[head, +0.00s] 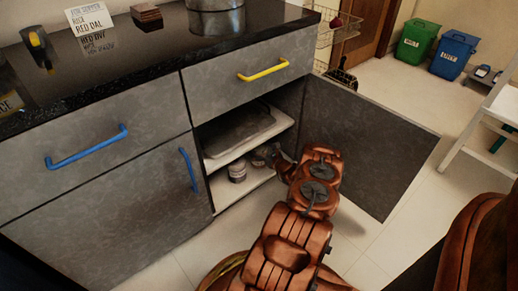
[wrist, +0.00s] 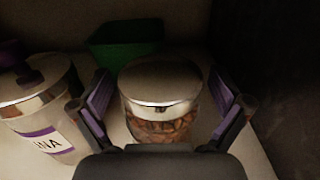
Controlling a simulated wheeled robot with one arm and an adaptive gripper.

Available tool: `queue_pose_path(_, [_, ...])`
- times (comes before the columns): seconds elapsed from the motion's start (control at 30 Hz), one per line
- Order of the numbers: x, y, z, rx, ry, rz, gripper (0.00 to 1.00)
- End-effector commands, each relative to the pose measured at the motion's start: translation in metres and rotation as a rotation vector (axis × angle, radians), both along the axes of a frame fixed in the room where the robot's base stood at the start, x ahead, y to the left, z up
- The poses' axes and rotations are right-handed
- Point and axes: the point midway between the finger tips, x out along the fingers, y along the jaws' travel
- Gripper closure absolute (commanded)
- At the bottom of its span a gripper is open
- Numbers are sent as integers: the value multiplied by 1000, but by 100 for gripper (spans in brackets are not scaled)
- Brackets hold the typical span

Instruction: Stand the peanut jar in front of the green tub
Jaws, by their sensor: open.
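The peanut jar (wrist: 160,103) is a clear jar of brown nuts with a shiny metal lid, standing upright on the pale shelf in the wrist view. My gripper (wrist: 167,105) is open, with one purple-padded finger on each side of the jar; I cannot tell whether either pad touches it. The green tub (wrist: 126,52) is behind the jar and to its left, partly hidden by the lid. In the head view my gripper (head: 277,158) reaches into the open lower cabinet, and its fingertips are hard to make out.
A metal-lidded jar with a label ending in "NA" (wrist: 45,120) stands close on the left. A tray (head: 240,135) lies on the cabinet's upper shelf. The open cabinet door (head: 365,145) is at my right. A dark wall (wrist: 275,80) closes the right side.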

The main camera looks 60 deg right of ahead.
Motion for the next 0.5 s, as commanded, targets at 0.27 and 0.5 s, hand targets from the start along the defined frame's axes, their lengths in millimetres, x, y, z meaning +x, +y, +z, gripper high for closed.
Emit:
queue_pose_path(0.27, [-32, 9, 2, 2, 0, -1, 0])
queue_pose_path(0.5, [-67, 19, 2, 2, 0, -1, 0])
